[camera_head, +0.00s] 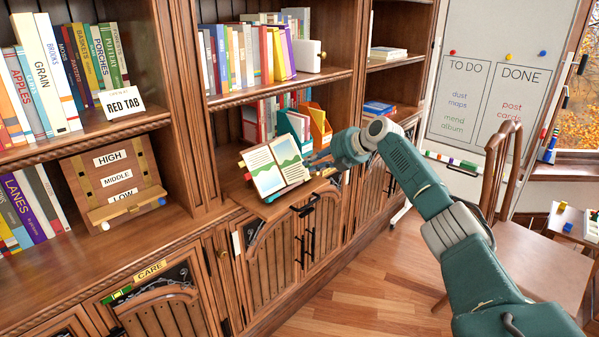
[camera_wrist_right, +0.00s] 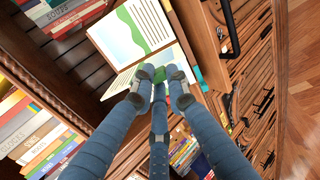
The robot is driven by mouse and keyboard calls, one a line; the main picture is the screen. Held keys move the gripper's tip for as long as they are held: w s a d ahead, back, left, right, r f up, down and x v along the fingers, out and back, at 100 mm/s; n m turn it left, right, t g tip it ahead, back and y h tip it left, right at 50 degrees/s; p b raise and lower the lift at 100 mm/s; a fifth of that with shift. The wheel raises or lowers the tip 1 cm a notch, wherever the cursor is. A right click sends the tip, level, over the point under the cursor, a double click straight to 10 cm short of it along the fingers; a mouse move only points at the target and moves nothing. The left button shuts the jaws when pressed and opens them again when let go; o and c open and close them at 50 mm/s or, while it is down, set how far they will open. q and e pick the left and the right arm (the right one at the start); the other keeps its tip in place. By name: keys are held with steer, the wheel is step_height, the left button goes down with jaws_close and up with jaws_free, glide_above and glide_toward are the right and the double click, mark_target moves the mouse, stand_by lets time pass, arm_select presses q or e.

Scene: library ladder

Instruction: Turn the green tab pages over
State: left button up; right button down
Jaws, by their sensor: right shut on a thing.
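An open book (camera_head: 268,178) with text and a green landscape picture stands propped on the cabinet ledge. It also fills the top of the right wrist view (camera_wrist_right: 134,38). My right gripper (camera_head: 318,160) is at the book's right edge, its fingers closed together there. In the wrist view the fingertips (camera_wrist_right: 160,84) meet around a small green tab (camera_wrist_right: 160,92) at the page edge. The fingers hide part of the tab, and I cannot tell how many pages are held. My left gripper is not in view.
An orange file holder (camera_head: 318,125) is behind the book. A wooden chair (camera_head: 530,220) and a whiteboard (camera_head: 490,80) stand at right. The floor before the cabinet is clear.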

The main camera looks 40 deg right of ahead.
steer(key=shift+d, duration=0.2)
stand_by(0.3)
steer(key=c, duration=1.6)
jaws_free()
steer(key=shift+a, duration=0.1)
steer(key=shift+c, duration=0.2)
steer(key=shift+s+r, duration=0.1)
steer(key=shift+s, duration=0.05)
steer(key=v, duration=1.1)
steer(key=shift+s+d+r, duration=0.25)
steer(key=shift+s+d, duration=0.05)
